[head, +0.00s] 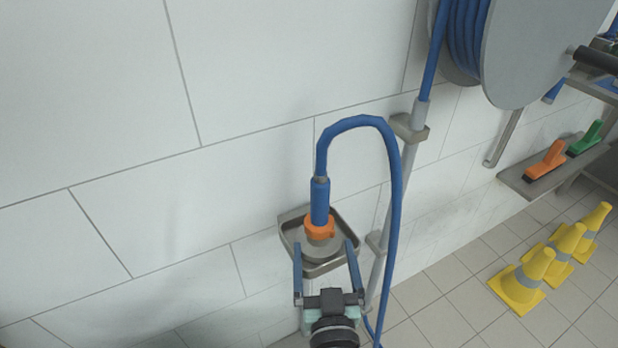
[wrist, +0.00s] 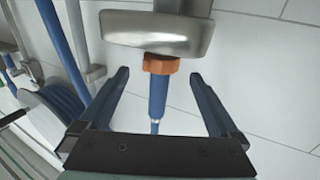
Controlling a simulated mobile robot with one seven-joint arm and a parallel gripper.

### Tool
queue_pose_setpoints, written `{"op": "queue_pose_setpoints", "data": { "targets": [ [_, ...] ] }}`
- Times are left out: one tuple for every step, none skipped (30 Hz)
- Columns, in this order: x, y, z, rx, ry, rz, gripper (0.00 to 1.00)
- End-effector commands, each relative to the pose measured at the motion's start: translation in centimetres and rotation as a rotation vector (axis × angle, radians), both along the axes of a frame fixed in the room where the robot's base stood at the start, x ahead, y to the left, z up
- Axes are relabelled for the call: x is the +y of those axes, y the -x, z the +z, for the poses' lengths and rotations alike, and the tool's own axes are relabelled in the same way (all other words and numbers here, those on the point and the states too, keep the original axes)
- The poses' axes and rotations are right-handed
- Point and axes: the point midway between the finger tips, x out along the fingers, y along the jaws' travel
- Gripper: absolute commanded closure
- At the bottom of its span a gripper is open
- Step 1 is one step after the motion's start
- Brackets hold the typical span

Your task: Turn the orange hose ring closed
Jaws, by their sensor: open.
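The orange hose ring (head: 319,229) sits at the lower end of the blue hose grip (head: 320,201), just above a grey metal wall bracket (head: 290,232). In the wrist view the orange ring (wrist: 161,64) shows against the grey bracket (wrist: 155,34), with the blue hose grip (wrist: 157,95) running from it toward my gripper's base. My gripper (head: 324,250) is open, its two blue fingers apart and pointing at the bracket. In the wrist view my gripper (wrist: 158,76) has one finger on each side of the ring, with clear gaps. Neither finger visibly touches it.
The blue hose (head: 395,200) loops up and hangs close to the right of my gripper. A grey pipe (head: 408,160) and a hose reel (head: 535,50) are on the wall. Yellow cones (head: 530,275) stand on the floor at right, below a brush shelf (head: 555,180).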

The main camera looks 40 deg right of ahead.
Motion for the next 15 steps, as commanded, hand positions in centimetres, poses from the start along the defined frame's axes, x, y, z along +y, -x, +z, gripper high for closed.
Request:
{"op": "queue_pose_setpoints", "data": {
  "targets": [
    [-0.6, -0.9, 0.1, -0.002, 0.002, 0.002, 0.03],
    [-0.9, -1.3, 0.1, -0.002, 0.002, 0.003, 0.03],
    [-1.3, -1.9, 0.1, -0.003, 0.002, 0.003, 0.03],
    [-1.6, -2.4, 0.2, -0.003, 0.002, 0.003, 0.03],
    [-1.9, -2.8, 0.1, -0.002, 0.002, 0.003, 0.03],
    [-2.4, -3.3, 0.1, -0.002, 0.002, 0.002, 0.03],
    [-2.7, -3.8, 0.1, -0.002, 0.002, 0.002, 0.03],
    [-3.0, -4.2, 0.1, -0.002, 0.002, 0.002, 0.03],
    [-3.5, -4.7, 0.1, -0.002, 0.002, 0.002, 0.03],
    [-3.7, -5.1, 0.0, -0.002, 0.001, 0.002, 0.03],
    [-4.0, -5.5, 0.1, -0.002, 0.002, 0.002, 0.03],
    [-4.4, -6.0, 0.1, -0.002, 0.001, 0.002, 0.03],
    [-4.6, -6.3, 0.1, -0.002, 0.001, 0.002, 0.03],
    [-4.8, -6.6, 0.0, -0.001, 0.001, 0.002, 0.03],
    [-5.1, -7.0, 0.0, -0.002, 0.001, 0.003, 0.03]
  ]
}}
